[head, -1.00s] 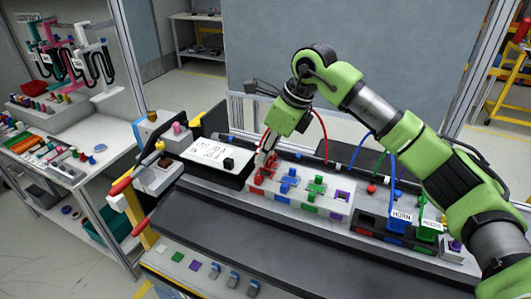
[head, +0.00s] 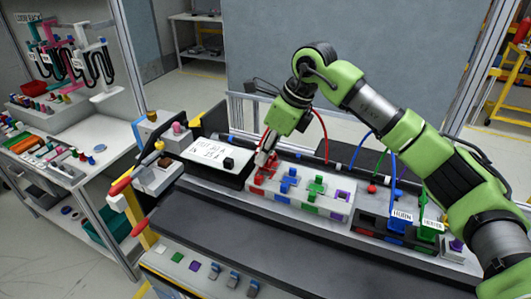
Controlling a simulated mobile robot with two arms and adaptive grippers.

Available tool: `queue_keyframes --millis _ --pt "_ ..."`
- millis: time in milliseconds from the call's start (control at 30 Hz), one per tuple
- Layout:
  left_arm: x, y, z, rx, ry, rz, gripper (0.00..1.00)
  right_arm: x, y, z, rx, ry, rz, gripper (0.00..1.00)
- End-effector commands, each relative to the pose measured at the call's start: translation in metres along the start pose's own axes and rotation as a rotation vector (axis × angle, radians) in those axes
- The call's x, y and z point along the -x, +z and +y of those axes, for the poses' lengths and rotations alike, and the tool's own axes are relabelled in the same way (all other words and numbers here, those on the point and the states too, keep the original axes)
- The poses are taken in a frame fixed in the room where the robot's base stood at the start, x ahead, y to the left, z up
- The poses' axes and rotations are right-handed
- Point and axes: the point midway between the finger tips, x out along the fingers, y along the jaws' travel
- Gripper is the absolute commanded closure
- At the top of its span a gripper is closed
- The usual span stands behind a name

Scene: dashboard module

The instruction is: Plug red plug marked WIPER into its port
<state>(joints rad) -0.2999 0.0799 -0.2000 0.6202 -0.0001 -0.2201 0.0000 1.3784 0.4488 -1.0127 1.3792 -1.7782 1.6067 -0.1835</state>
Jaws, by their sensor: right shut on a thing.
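My right gripper (head: 266,157) reaches down at the left end of the white dashboard module (head: 312,208). It is shut on the red plug, which is mostly hidden by the fingers; its red cable (head: 325,136) arcs away to the right. Red parts (head: 261,172) show right under the fingertips, at the red port on the module's left end. I cannot tell how deep the plug sits, and its WIPER mark does not show. My left gripper is not in view.
Blue (head: 289,181), green and purple ports lie to the right on the module. A blue plug marked HORN (head: 401,215) and a green plug (head: 432,224) stand in a dark holder at the right. A white panel with writing (head: 210,158) lies left of the gripper.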

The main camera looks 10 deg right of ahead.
Motion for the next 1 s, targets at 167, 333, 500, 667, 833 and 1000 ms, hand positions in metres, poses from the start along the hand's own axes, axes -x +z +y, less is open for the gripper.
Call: queue_keyframes --millis 167,333,500,667,833,1000 --pt "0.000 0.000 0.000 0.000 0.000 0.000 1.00 0.000 0.000 0.000 0.000 0.000 0.000 1.00" --pt "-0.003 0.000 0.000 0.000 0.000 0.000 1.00 -0.003 -0.002 0.000 0.000 0.000 0.000 1.00" --pt "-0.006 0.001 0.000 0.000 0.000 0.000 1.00 -0.007 -0.003 0.000 0.000 0.000 0.000 1.00" --pt "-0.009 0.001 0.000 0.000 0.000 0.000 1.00 -0.011 -0.005 0.000 0.000 0.000 0.000 1.00" --pt "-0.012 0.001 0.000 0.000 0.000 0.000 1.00 -0.015 -0.006 0.000 0.000 0.000 0.001 1.00" --pt "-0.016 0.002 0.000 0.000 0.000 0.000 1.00 -0.019 -0.008 0.000 0.000 0.000 0.001 1.00"
